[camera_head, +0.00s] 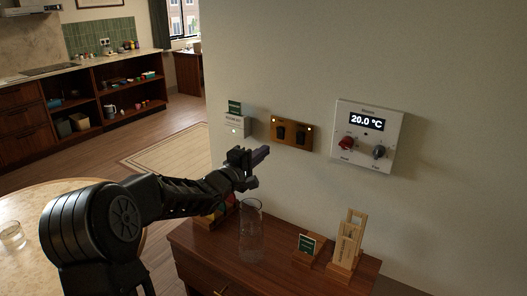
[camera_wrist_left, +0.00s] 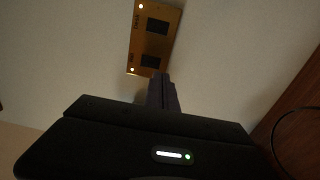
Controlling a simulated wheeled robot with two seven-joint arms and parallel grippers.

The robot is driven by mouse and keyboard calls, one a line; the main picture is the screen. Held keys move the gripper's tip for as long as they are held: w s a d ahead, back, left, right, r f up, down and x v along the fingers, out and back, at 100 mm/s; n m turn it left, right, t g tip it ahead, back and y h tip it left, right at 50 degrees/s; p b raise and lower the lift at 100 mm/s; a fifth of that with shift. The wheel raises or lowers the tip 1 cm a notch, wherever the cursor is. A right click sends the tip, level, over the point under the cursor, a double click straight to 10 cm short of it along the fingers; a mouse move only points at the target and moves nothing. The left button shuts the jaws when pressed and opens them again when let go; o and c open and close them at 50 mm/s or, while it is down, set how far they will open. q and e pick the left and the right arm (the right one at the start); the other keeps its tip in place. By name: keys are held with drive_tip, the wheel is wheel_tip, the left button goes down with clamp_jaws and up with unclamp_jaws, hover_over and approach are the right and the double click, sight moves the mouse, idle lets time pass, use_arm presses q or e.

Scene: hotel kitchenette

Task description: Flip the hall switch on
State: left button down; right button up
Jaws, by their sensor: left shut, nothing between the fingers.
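A brass-coloured switch plate (camera_head: 291,135) with two dark rockers is on the wall, with a small light lit at each upper corner. In the left wrist view the same plate (camera_wrist_left: 151,45) appears turned on its side, and its small labels are too blurred to read surely. My left gripper (camera_head: 264,154) is shut and empty, below and left of the plate in the head view. In the left wrist view its fingertips (camera_wrist_left: 161,77) point at the plate's lower end, near one rocker. I cannot tell whether they touch it. My right gripper is not in view.
A white thermostat panel (camera_head: 365,135) reading 20.0 °C is right of the plate. A white wall unit (camera_head: 236,128) is on the left. Below, a wooden cabinet (camera_head: 330,272) carries a glass vase (camera_head: 251,235), a small green sign (camera_head: 307,245) and a wooden stand (camera_head: 348,243).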

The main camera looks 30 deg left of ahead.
use_arm(q)
drive_tip(key=s+f+b, duration=0.1)
drive_tip(key=s, duration=0.6)
drive_tip(key=shift+d, duration=0.1)
idle(0.4)
